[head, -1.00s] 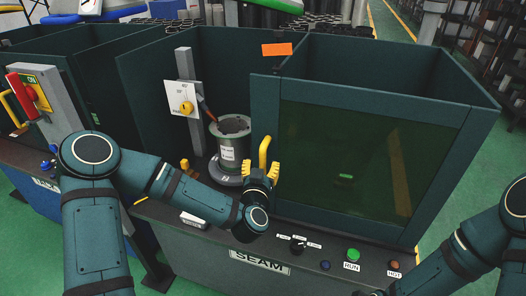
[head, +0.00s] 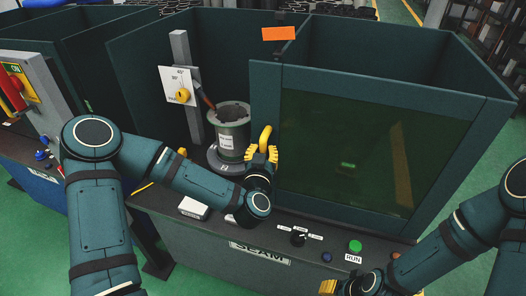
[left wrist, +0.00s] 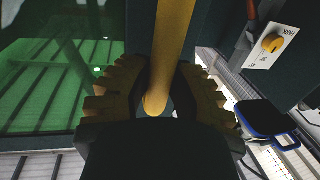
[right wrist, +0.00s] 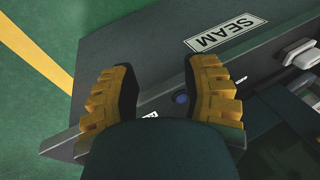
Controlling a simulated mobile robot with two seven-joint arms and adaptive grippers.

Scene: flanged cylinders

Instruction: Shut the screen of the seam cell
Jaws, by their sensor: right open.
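The seam cell's screen (head: 370,150) is a dark-framed panel with a green-tinted window. It stands at the right of the cell front, and the left part of the front is open. Its upright yellow handle (head: 265,138) is at its left edge, and also shows in the left wrist view (left wrist: 173,40). My left gripper (left wrist: 164,75) has its fingers closed around the handle. In the opening stands a grey flanged cylinder (head: 233,130) with a white label. My right gripper (right wrist: 163,75) is open and empty over the front ledge, near a blue button (right wrist: 181,97).
The SEAM ledge (head: 215,232) carries a black selector knob (head: 299,239), a green RUN button (head: 355,246) and a blue button (head: 327,257). A white dial plate with a yellow knob (head: 183,95) stands left of the cylinder. A neighbouring cell is at left.

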